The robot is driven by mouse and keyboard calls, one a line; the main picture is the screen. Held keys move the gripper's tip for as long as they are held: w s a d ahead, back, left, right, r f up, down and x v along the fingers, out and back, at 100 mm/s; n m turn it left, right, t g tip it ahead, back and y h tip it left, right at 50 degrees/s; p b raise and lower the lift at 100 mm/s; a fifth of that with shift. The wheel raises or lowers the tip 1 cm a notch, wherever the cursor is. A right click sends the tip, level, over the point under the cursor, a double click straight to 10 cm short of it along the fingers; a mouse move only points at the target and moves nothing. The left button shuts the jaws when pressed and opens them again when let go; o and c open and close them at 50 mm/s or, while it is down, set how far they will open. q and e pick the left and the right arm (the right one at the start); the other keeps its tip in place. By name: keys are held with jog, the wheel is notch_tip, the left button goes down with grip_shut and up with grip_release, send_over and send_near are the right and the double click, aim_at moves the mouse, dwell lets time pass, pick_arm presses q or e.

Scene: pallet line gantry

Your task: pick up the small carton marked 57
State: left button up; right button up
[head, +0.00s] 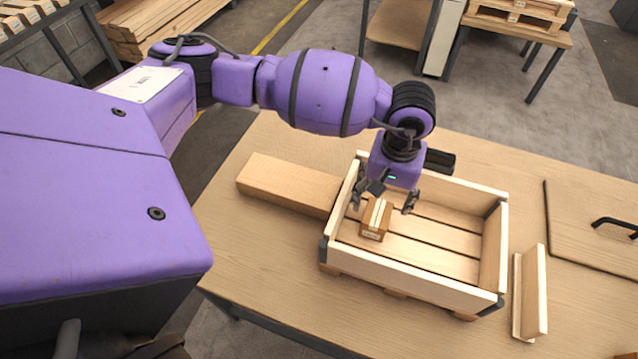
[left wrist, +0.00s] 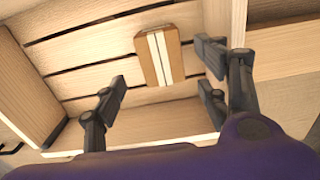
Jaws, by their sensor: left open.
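A small brown carton (head: 375,219) with a pale stripe along its top stands on the slatted floor of a wooden crate (head: 410,279), near the crate's left end. A label shows on its near face, but its number is too small to read. The carton also shows in the left wrist view (left wrist: 160,57), beyond the fingers. My left gripper (head: 384,203) is inside the crate, just above and behind the carton, with its fingers spread to either side. It is open and empty. My right gripper is not in view.
The crate sits on a wooden table (head: 262,258). A long wooden block (head: 290,184) lies against its left side, and an angled wooden piece (head: 532,291) stands at its right. A board with a black handle (head: 614,226) lies further right. The right part of the crate is empty.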

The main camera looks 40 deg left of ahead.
aim_at(379, 212)
pick_arm(q)
jog(key=f, duration=0.4)
jog(key=f+p, duration=0.1)
jog(key=f, duration=0.1)
jog(key=shift+s+f, duration=0.3)
jog(key=shift+f, duration=0.55)
jog(key=shift+w, duration=0.1)
jog(key=c, duration=1.4)
jog(key=shift+r, duration=0.1)
jog(key=shift+c, duration=0.6)
jog(key=shift+r, duration=0.1)
